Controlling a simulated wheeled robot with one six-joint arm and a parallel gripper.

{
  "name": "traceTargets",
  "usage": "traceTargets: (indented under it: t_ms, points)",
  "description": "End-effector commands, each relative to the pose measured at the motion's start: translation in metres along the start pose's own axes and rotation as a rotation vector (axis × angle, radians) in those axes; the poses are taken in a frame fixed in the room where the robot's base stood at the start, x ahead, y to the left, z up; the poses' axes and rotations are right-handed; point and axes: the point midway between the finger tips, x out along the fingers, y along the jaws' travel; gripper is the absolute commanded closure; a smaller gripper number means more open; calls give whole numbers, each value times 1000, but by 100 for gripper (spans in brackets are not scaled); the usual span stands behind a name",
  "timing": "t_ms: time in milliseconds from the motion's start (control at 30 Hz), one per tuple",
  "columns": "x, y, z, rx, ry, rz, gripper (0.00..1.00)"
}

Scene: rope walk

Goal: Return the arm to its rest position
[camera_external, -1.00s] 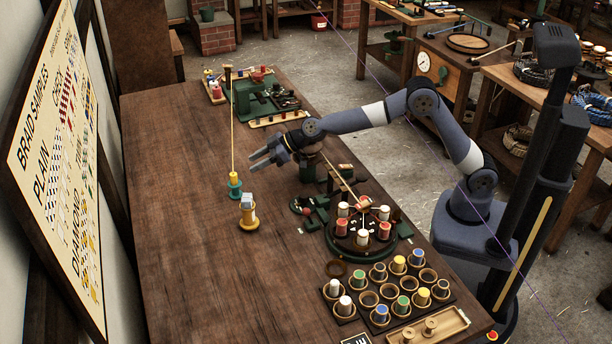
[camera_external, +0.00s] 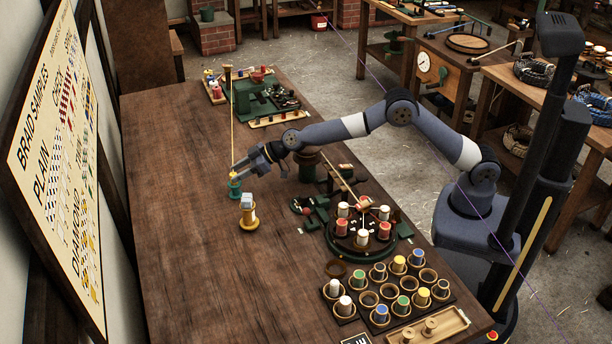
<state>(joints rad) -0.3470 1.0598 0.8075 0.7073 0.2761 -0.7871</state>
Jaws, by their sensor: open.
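My gripper (camera_external: 240,171) is open over the table, at the end of my outstretched arm. Its fingers point left and down, close to the small yellow piece on the teal stand (camera_external: 235,191). The fingertips partly overlap that yellow piece in the picture; I cannot tell whether they touch it. Nothing shows held between the fingers. My arm reaches across the table's right edge from my base.
A yellow spool with a pale top (camera_external: 249,214) stands just in front of the gripper. A round braiding plate with bobbins (camera_external: 362,252) and a bobbin tray (camera_external: 389,288) are at lower right. A green machine (camera_external: 246,97) stands behind. The table's left part (camera_external: 175,190) is bare.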

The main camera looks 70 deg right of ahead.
Motion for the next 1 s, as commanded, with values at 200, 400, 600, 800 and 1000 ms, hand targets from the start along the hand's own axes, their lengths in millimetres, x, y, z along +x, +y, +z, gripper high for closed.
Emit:
traceTargets:
  t_ms: [200, 400, 600, 800, 1000]
  points:
    - [23, -1, 1, -1, -2, -1, 56]
    - [10, 0, -26, -1, 4, 0, 56]
    - [-9, 0, -61, -2, 3, -1, 56]
    - [-28, 0, -96, -1, 4, 0, 56]
    - [-47, -1, -130, -2, 4, -1, 56]
